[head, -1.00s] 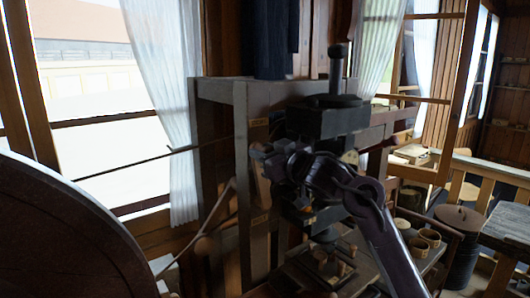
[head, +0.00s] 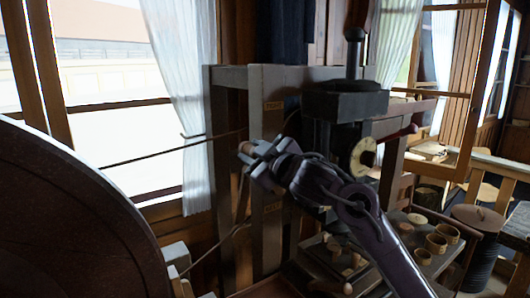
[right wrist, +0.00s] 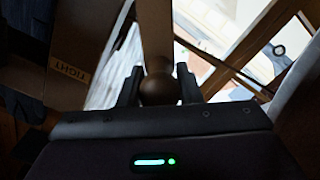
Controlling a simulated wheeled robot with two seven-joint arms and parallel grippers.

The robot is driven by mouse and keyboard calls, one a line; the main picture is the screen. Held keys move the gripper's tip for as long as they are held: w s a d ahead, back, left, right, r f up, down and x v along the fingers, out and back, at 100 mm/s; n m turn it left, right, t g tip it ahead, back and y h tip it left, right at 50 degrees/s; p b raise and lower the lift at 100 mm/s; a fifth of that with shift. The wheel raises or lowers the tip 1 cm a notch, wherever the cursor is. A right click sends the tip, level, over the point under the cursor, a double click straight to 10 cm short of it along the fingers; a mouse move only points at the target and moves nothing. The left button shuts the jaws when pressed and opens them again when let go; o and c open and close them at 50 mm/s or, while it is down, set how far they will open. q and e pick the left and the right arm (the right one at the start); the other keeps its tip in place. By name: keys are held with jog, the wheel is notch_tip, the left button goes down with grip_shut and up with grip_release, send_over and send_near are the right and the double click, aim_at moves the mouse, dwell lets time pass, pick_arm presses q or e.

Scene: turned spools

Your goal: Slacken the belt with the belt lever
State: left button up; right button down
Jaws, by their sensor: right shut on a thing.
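The belt lever (right wrist: 155,35) is a wooden bar with a round dark knob (right wrist: 159,89). In the right wrist view the knob sits between the two fingers of my right gripper (right wrist: 158,86), which is shut on it. Most of the lever is hidden there. The thin dark belt (head: 170,150) runs from the wheel (head: 65,215) toward the frame. My left gripper is out of view.
A dark machine head (head: 345,103) with an upright handle stands right of the post. Small turned wooden pieces (head: 437,242) stand on a bench at lower right. The large wheel blocks the lower left. A curtained window is behind.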

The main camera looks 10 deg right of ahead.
jog(key=shift+s+a+f, duration=0.1)
jog(key=shift+a+f, duration=0.3)
jog(key=shift+f, duration=0.05)
jog(key=shift+s+a+f+b, duration=0.2)
jog(key=shift+a+f+b, duration=0.35)
jog(key=shift+a+f, duration=0.1)
jog(key=c, duration=1)
grip_release()
jog(key=shift+c, duration=0.2)
jog(key=shift+r, duration=0.1)
jog(key=b+v, duration=0.1)
jog(key=v, duration=0.6)
jog(key=shift+s, duration=0.4)
